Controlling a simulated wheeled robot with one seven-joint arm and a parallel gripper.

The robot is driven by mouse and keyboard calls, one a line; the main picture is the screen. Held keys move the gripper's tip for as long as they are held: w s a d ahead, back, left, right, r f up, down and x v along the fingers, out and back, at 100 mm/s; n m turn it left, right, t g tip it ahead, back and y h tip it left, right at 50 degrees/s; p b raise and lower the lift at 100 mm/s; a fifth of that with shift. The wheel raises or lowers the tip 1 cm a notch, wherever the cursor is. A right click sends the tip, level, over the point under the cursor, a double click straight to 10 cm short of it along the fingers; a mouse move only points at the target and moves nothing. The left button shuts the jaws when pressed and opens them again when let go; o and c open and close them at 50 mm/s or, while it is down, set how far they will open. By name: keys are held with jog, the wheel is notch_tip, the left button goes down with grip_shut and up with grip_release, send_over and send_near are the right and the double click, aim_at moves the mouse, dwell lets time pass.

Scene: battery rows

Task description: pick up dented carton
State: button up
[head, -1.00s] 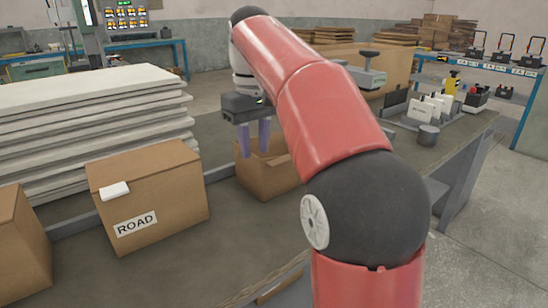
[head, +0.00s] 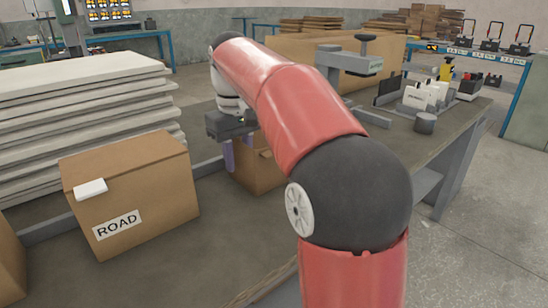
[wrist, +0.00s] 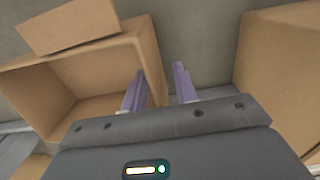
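An open brown carton (head: 257,178) stands on the bench in the head view, partly hidden behind my arm. In the wrist view, the open carton (wrist: 75,68) fills the left side, with one flap standing out and its inside showing. No dent is clear on it. My gripper (wrist: 160,75) is open and points down at this carton's near-right wall in the wrist view. One purple finger is at the carton's side and the other is outside it, with the wall seemingly between them. I cannot tell whether they touch it. In the head view, my gripper (head: 236,155) is at the carton's left edge.
A closed carton labelled ROAD (head: 135,195) stands left of the gripper. Another carton (head: 8,265) is at the left edge. Stacked white boards (head: 80,120) lie behind. The bench front is clear.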

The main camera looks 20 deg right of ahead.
grip_shut()
dwell(0.3)
